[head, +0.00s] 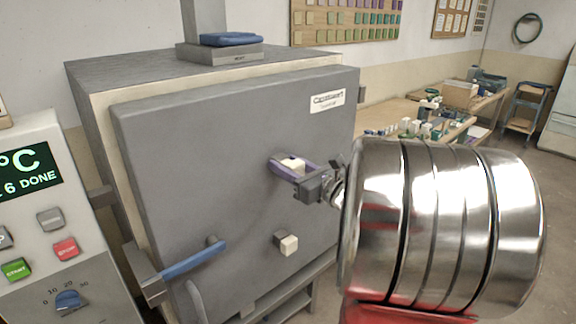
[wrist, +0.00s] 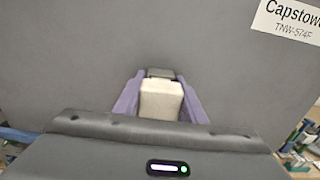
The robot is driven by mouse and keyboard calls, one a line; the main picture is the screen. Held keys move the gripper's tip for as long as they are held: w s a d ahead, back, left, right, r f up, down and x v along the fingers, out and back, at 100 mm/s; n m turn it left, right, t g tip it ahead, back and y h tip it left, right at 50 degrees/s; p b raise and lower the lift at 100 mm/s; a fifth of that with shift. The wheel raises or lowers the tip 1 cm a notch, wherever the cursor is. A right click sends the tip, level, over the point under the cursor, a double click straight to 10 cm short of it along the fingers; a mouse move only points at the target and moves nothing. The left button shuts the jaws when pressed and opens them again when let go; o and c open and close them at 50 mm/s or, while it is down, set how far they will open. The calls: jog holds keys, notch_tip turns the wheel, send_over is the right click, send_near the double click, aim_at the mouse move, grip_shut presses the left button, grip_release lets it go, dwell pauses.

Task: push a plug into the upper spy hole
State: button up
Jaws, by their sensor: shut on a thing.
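A pale, cream-coloured plug (head: 293,164) is between the purple fingers of my gripper (head: 285,167), at the upper part of the grey kiln door (head: 180,150). In the wrist view the plug (wrist: 160,98) sits between the two purple fingers of my gripper (wrist: 160,88), close against the door. A dark grey block-like edge shows just beyond the plug on the door. The upper spy hole itself is hidden, and I cannot tell how deep the plug sits. A second pale plug (head: 287,243) stands out from the door lower down.
A blue-handled latch (head: 193,262) sticks out at the door's lower left. A control panel (head: 45,220) reading "6 DONE" stands at the left. A workbench (head: 390,115) with small items is behind on the right.

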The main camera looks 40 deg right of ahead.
jog(key=shift+w, duration=0.35)
jog(key=o, duration=1.2)
jog(key=shift+o, duration=0.4)
jog(key=shift+o, duration=0.6)
jog(key=shift+s, duration=0.1)
jog(key=shift+s+d, duration=0.1)
jog(key=shift+s, duration=4.5)
